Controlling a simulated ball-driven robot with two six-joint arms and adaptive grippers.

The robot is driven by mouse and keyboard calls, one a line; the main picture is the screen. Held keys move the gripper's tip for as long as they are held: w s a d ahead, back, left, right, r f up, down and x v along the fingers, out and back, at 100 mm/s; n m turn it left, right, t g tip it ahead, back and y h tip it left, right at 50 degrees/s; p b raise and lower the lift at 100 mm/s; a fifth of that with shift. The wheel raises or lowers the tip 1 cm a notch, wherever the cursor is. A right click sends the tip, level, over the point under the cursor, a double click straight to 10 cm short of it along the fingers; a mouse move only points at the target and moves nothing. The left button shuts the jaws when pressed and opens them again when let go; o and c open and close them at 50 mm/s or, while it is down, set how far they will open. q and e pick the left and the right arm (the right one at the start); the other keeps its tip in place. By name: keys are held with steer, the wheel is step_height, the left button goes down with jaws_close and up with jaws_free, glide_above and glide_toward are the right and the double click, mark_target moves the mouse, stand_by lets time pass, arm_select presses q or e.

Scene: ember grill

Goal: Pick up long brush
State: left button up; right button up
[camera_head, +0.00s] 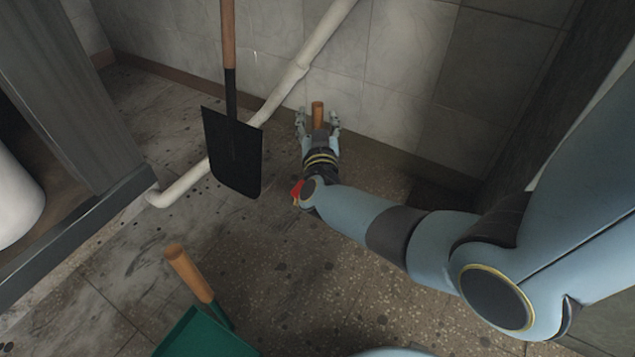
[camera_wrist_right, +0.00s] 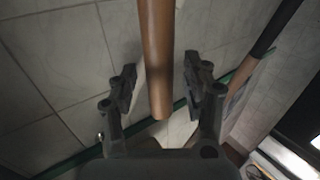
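A round wooden handle (camera_head: 317,108) shows between the fingers of my right gripper (camera_head: 318,118) near the tiled wall. I take it for the long brush's handle; its brush head is not in view. In the right wrist view the handle (camera_wrist_right: 156,50) comes down from the top edge, and its lower end lies between the two dark fingers. The right gripper (camera_wrist_right: 161,82) is open, with a visible gap on each side of the handle. My left gripper is not in view.
A black shovel (camera_head: 232,155) with a wooden handle stands left of my right gripper. A pale pipe (camera_head: 290,80) runs diagonally behind it. A green dustpan-like tool (camera_head: 205,335) with a wooden handle (camera_head: 188,270) is at the bottom. A metal frame (camera_head: 70,90) stands at left.

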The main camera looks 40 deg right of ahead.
jaws_close()
stand_by(0.8)
